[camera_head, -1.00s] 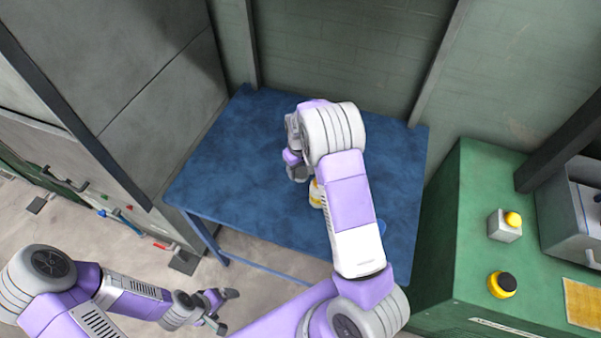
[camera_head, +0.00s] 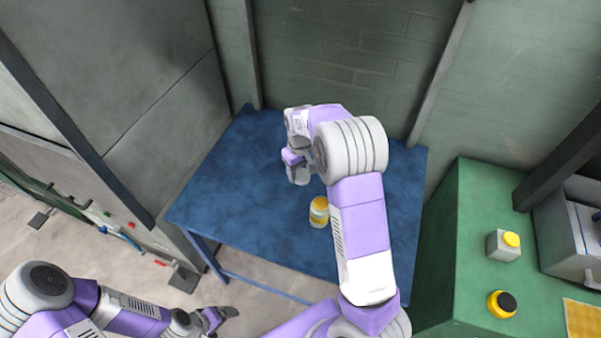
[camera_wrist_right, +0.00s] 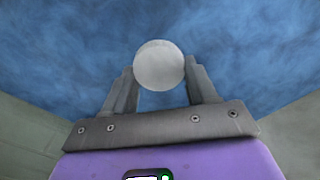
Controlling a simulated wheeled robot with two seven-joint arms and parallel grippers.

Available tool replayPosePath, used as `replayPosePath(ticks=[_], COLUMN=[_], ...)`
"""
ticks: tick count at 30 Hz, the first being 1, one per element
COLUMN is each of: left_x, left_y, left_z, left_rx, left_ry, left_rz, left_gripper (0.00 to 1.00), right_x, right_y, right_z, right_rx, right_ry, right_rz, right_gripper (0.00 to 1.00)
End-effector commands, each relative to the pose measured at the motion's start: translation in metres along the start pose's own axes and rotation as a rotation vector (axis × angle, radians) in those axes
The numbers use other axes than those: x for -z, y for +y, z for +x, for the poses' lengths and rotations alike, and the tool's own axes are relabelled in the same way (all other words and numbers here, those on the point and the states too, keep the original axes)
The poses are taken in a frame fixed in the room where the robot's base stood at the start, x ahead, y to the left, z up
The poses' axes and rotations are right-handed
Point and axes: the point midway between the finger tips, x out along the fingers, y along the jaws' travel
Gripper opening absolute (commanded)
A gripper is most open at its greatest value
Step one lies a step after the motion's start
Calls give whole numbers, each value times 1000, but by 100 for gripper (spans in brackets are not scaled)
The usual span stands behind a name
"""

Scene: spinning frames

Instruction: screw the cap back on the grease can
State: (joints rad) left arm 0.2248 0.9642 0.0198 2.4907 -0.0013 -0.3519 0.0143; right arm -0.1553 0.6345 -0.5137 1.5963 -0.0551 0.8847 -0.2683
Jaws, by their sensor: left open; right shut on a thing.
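A small yellow-and-white can (camera_head: 319,212) stands upright on the blue table (camera_head: 255,225), left of my right forearm. I take it for the grease can; it is too small to tell its top clearly. My right gripper (camera_head: 297,168) is over the table, beyond the can and apart from it. In the right wrist view, my right gripper (camera_wrist_right: 160,85) is shut on a pale grey round piece (camera_wrist_right: 158,66), seen face-on, which looks like the cap. My left gripper (camera_head: 219,316) is open and empty, low in front of the table.
A green cabinet (camera_head: 470,235) on the right bears a grey box with a yellow top (camera_head: 504,244) and a yellow container with a dark lid (camera_head: 502,303). Walls stand behind and left of the table. Its left half is clear.

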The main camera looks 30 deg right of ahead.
Motion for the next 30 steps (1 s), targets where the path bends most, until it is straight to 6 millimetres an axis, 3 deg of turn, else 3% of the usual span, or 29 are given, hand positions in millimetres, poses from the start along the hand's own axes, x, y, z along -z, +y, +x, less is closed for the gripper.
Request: replayPosePath(ticks=[9, 14, 21, 25, 30], left_x=[0, 0, 0, 0, 0], left_y=[0, 0, 0, 0, 0], left_z=[0, 0, 0, 0, 0], left_rx=[0, 0, 0, 0, 0], left_ry=[0, 0, 0, 0, 0], left_rz=[0, 0, 0, 0, 0], left_gripper=[88, 88, 88, 88, 88], right_x=[-2, -18, -60, -78, -88], right_y=[-7, -41, -101, -120, -130], right_z=[2, 9, 23, 28, 31], right_rx=[0, -1, -3, -1, 0], right_ry=[0, -2, -2, 0, 0], right_rz=[0, 9, 29, 38, 43], right_gripper=[29, 29, 29, 29, 29])
